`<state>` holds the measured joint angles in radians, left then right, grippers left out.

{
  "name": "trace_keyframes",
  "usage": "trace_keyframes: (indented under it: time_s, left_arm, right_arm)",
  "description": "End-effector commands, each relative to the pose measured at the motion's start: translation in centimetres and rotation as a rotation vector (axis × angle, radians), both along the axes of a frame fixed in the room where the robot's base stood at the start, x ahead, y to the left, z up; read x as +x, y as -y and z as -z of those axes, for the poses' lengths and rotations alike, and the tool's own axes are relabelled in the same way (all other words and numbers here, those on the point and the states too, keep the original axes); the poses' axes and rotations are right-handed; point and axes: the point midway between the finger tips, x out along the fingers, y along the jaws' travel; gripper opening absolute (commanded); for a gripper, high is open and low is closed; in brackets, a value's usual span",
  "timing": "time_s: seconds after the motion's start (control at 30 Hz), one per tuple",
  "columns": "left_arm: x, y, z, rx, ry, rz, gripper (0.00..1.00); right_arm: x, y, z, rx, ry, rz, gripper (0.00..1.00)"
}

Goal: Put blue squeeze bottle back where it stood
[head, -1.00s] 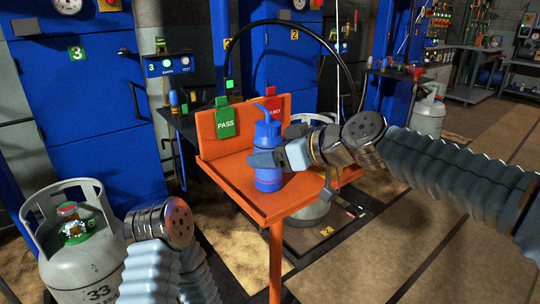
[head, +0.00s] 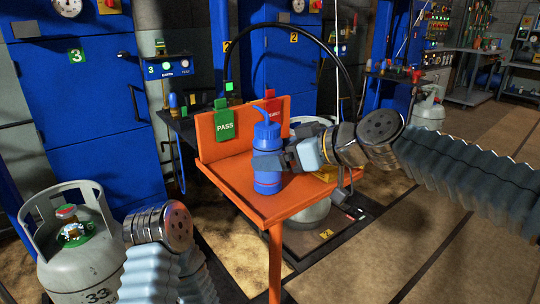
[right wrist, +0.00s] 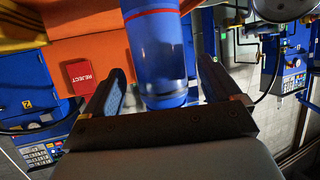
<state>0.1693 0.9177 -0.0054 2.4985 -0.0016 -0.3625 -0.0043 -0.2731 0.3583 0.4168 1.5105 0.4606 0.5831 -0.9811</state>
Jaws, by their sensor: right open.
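The blue squeeze bottle (head: 267,135) stands upright on the orange table (head: 230,180), in front of its low back wall. My right gripper (head: 264,162) is at the bottle's mid-height, reaching in from the right, with a finger across the bottle's front. In the right wrist view the bottle (right wrist: 165,50) lies between the two spread fingers (right wrist: 162,75), with gaps beside it; the gripper is open and not clamped on it. My left arm shows at the lower left, but its gripper is not seen.
A green PASS sign (head: 224,124) and a red REJECT sign (head: 272,106) hang on the table's back wall. A grey gas cylinder (head: 75,260) stands at the lower left. The table top left of the bottle is clear.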

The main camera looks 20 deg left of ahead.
Motion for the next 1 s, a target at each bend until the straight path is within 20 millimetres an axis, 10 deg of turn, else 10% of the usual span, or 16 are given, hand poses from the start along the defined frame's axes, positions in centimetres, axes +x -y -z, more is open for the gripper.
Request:
trace_keyframes:
  time_s: [0.4,1.0]
  left_arm:
    - [0.0,0.1,1.2,-0.002,-0.002,0.001,0.43]
    - [0.0,0.1,1.3,-0.002,-0.002,0.001,0.43]
  right_arm:
    - [-2.7,7.5,-3.2,-0.001,0.002,0.001,0.91]
    - [-1.8,8.6,-1.3,-0.012,-0.048,0.035,0.91]
